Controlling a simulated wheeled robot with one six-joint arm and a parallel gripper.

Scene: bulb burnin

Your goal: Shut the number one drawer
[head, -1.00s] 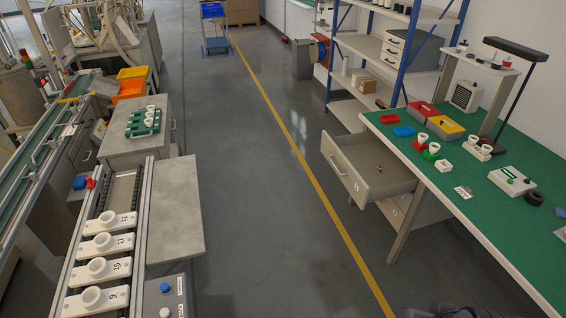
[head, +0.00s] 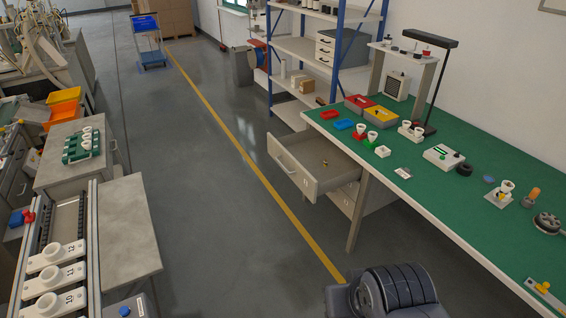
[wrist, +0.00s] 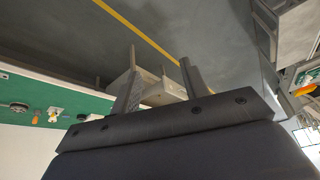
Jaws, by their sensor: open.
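The number one drawer (head: 318,185) is pulled well out from under the left end of the green workbench, with a small brass-coloured item (head: 325,162) lying inside. Its front panel carries a handle (head: 287,163) and faces the aisle. In the wrist view the bench and pale drawer parts (wrist: 165,92) show upside down beyond the fingers. My gripper (wrist: 158,75) is open and empty, with its two fingers apart, and is well away from the drawer. In the head view only a dark part of my arm shows at the bottom, not the fingers.
The green bench (head: 440,205) holds bins, bulbs, a lamp and small devices. A blue-framed shelf (head: 300,60) stands behind it. A conveyor with numbered holders (head: 55,275) and a grey cabinet (head: 125,225) stand at left. The aisle floor (head: 200,200) between is clear.

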